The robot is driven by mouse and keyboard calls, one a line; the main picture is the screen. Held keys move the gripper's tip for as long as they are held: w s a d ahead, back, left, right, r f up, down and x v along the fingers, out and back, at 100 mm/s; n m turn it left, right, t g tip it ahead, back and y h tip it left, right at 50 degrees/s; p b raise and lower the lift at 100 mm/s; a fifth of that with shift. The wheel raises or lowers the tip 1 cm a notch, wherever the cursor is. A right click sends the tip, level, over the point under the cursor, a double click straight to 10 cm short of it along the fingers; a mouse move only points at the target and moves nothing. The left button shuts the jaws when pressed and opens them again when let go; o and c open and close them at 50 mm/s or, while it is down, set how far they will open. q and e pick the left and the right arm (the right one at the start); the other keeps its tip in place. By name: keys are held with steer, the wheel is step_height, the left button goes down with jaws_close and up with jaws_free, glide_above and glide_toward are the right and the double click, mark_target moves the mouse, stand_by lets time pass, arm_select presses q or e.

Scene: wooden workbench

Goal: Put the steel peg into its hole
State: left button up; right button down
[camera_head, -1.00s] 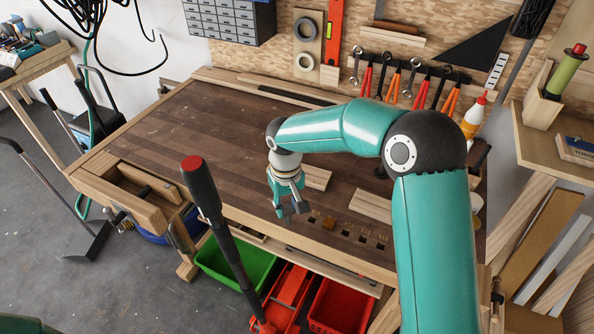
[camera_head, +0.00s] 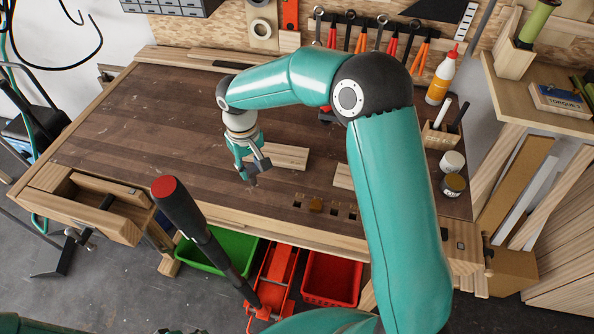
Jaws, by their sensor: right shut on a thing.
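My right gripper (camera_head: 253,180) reaches down over the front middle of the bench top. Its jaws are shut on a small piece, taken as the steel peg (camera_head: 254,185), of which only a dark tip shows below the fingers. Whether the tip touches the wood is too small to tell. A row of small dark square holes (camera_head: 334,209) runs along the front edge of the bench, right of the gripper. A brown block (camera_head: 316,205) sits in the row, with another hole (camera_head: 299,196) left of it. Which hole fits the peg cannot be told. My left gripper is out of view.
A pale wooden board (camera_head: 283,157) lies just right of the gripper. Another board (camera_head: 343,176) is partly hidden by my right arm. The bench top's left half (camera_head: 130,125) is clear.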

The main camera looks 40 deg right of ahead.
steer(key=shift+s+d+n+b, duration=0.2)
steer(key=shift+d+n+b, duration=0.1)
steer(key=shift+b, duration=0.05)
steer(key=s+d+r+n+b, duration=0.1)
steer(key=s+d+n+b, duration=0.6)
steer(key=s, duration=0.2)
steer(key=shift+w+a+f+b, duration=0.1)
steer(key=shift+a+f+b, duration=0.05)
steer(key=shift+f+b, duration=1.75)
steer(key=shift+f, duration=0.1)
steer(key=shift+f, duration=0.15)
steer(key=shift+f+b, duration=1.75)
steer(key=shift+f, duration=0.65)
steer(key=c, duration=0.8)
jaws_free()
steer(key=shift+o, duration=0.2)
